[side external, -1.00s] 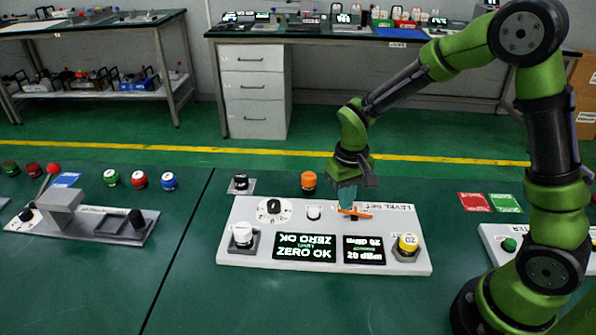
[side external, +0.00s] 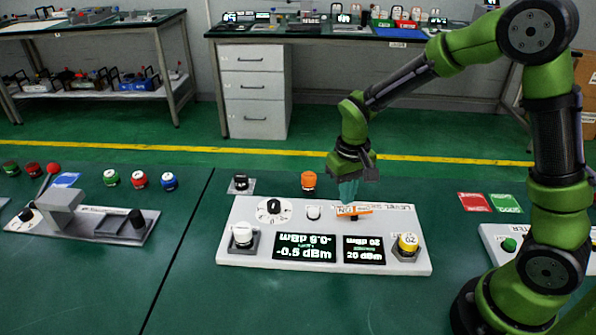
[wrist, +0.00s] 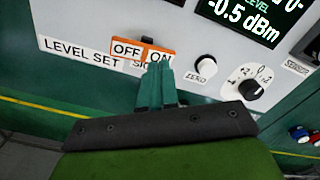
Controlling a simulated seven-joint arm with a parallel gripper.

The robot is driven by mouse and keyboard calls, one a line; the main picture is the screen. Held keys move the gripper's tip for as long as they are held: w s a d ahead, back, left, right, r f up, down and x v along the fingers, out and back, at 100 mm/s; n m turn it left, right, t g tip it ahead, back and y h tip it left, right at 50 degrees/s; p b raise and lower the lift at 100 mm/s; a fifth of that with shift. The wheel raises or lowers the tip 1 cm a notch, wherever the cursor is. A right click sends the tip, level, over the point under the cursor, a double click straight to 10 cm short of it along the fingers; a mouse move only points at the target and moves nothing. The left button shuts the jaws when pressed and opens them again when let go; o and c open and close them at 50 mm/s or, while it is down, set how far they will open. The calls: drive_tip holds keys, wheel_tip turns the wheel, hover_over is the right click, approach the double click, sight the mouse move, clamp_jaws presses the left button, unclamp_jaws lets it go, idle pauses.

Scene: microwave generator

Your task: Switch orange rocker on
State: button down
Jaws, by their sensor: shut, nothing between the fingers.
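The orange rocker (side external: 354,210) sits on the white panel, right of the small white button. In the wrist view the rocker (wrist: 128,48) shows OFF on its left half and ON on its right half. My gripper (side external: 347,198) is shut and empty, pointing down just above the rocker. In the wrist view its green fingertips (wrist: 158,66) are at the lower edge of the ON half; whether they touch it I cannot tell. The left display (side external: 305,248) reads -0.5 dBm and the right display (side external: 364,250) reads 20 dBm.
A black dial (side external: 273,206), a white ZERO button (side external: 313,213), a white knob (side external: 242,234) and a yellow knob (side external: 408,242) share the panel. An orange-topped jar (side external: 309,181) stands behind it. Green table is bare in front of the panel.

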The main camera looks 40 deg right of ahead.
sight(346, 212)
drive_tip(key=shift+r, duration=2.35)
drive_tip(key=shift+s+a+f, duration=0.1)
drive_tip(key=shift+s+f, duration=0.15)
drive_tip(key=shift+f, duration=0.05)
drive_tip(key=s+a+r+m+t+y, duration=0.1)
drive_tip(key=s+r+t+y, duration=0.1)
drive_tip(key=s+r+t, duration=0.5)
drive_tip(key=shift+s+a+r, duration=0.25)
drive_tip(key=shift+s+r, duration=3.05)
